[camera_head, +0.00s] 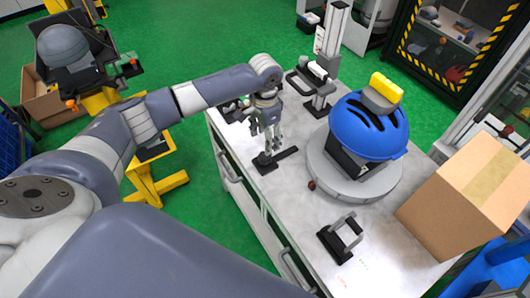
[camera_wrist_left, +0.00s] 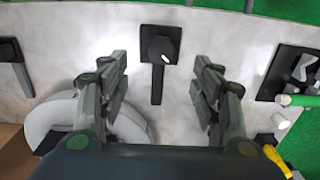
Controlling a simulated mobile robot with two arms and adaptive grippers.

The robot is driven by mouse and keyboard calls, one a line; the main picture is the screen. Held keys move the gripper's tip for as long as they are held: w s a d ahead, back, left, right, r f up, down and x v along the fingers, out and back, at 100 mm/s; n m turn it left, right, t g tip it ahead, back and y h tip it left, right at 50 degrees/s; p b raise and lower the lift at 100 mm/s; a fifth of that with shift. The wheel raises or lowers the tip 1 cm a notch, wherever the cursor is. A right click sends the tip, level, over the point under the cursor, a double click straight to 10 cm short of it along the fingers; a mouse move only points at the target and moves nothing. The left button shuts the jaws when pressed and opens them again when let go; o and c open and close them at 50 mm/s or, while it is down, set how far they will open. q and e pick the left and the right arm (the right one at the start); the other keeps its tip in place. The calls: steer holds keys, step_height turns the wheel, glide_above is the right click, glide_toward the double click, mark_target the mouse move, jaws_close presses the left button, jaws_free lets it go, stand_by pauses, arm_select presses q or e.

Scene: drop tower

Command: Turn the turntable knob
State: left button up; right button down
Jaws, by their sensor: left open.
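A black knob (camera_head: 264,160) sits on a flat black plate on the light worktop, left of the round grey turntable (camera_head: 384,188). I take it for the turntable knob. The turntable carries a blue helmet (camera_head: 368,127) on a dark block. My left gripper (camera_head: 268,140) points down just above the knob, with its fingers apart and nothing between them. In the left wrist view the knob (camera_wrist_left: 160,47) shows between the two spread fingers (camera_wrist_left: 160,70), and I see no contact. The turntable's edge (camera_wrist_left: 60,112) shows at the lower left there. My right gripper is not in view.
A cardboard box (camera_head: 475,195) stands on the worktop's right side. A black handle fixture (camera_head: 340,238) is near the front, and an upright stand (camera_head: 325,60) is at the back. A small red ball (camera_head: 311,185) is at the turntable's left edge. The worktop left of the turntable is mostly clear.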

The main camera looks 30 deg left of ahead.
mark_target(265, 156)
arm_select(q)
step_height(265, 156, down, 9)
steer(key=shift+r+p, duration=0.15)
steer(key=shift+p, duration=0.25)
steer(key=shift+c, duration=0.3)
steer(key=c, duration=1)
